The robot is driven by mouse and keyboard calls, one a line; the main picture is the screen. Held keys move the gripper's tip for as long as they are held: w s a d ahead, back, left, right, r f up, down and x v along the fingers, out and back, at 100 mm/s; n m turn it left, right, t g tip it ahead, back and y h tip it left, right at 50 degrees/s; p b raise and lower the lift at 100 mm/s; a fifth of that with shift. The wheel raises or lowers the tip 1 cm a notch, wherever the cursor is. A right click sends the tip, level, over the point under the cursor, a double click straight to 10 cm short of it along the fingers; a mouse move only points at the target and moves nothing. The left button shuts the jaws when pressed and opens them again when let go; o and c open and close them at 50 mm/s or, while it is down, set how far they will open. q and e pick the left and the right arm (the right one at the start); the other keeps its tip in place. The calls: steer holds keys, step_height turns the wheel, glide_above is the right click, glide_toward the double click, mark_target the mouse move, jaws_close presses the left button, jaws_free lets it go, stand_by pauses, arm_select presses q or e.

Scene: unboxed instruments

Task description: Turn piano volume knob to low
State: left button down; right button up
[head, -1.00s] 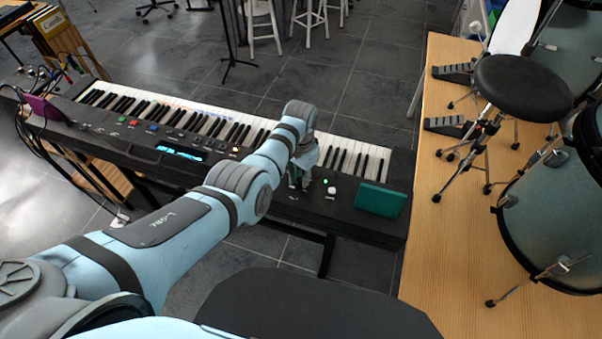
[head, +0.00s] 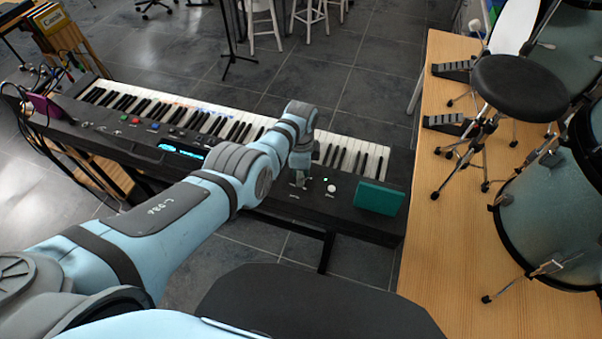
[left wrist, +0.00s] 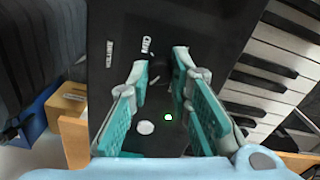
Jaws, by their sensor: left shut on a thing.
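The black piano (head: 352,225) stands across the head view, with its white and black keys along the far side. My left gripper (head: 300,180) is down at the right part of its control panel. In the left wrist view its two teal fingers (left wrist: 160,65) stand close to the panel with a small gap between the tips. They are shut on a small dark knob, which hardly shows against the black panel. White printed labels (left wrist: 147,45) lie beside the tips. A white round knob (head: 332,188) and a green light (head: 325,179) are just right of the gripper, untouched.
A teal box (head: 379,198) sits on the piano's right end. A lit blue display (head: 181,151) is left of my arm. A wooden platform (head: 425,250) with drums and a black stool (head: 522,86) stands at the right.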

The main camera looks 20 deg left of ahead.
arm_select(q)
steer(key=shift+w+m, duration=0.1)
steer(key=shift+m, duration=1.2)
steer(key=c, duration=1.5)
jaws_free()
steer(key=shift+o, duration=0.2)
steer(key=shift+r, duration=0.15)
step_height(320, 180, up, 12)
